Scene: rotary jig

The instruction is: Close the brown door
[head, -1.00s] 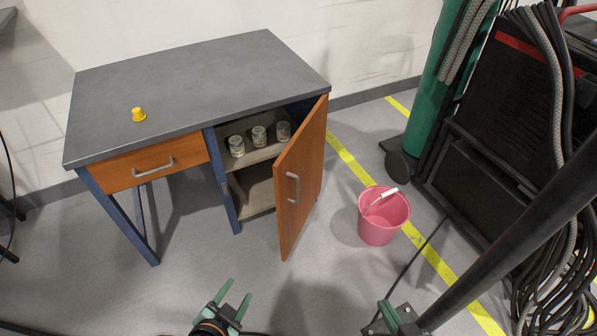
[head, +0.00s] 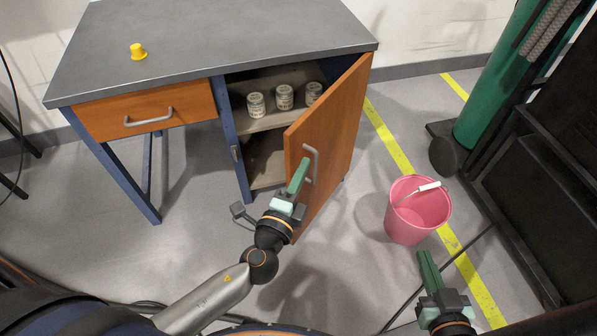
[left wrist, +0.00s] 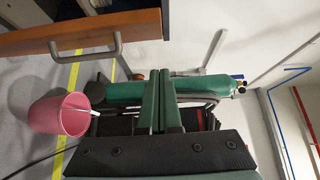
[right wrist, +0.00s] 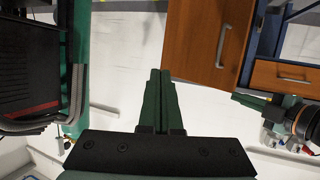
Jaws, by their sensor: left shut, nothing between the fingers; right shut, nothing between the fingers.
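The brown door (head: 330,130) of the desk cabinet stands wide open, swung out toward me, with a grey bar handle (head: 311,164) on its outer face. The door and handle also show at the top of the left wrist view (left wrist: 85,35) and in the right wrist view (right wrist: 205,40). My left gripper (head: 298,176) is shut and empty, close to the door's free edge and just left of the handle in the head view; I cannot tell whether it touches. My right gripper (head: 428,268) is shut and empty, low on the right, apart from the door and below the bucket.
The grey-topped desk (head: 200,40) has a closed drawer (head: 145,110) and a yellow object (head: 138,51) on top. Several jars (head: 284,96) stand on the cabinet shelf. A pink bucket (head: 418,210) stands on the floor right of the door. A green cylinder (head: 500,100) is farther right.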

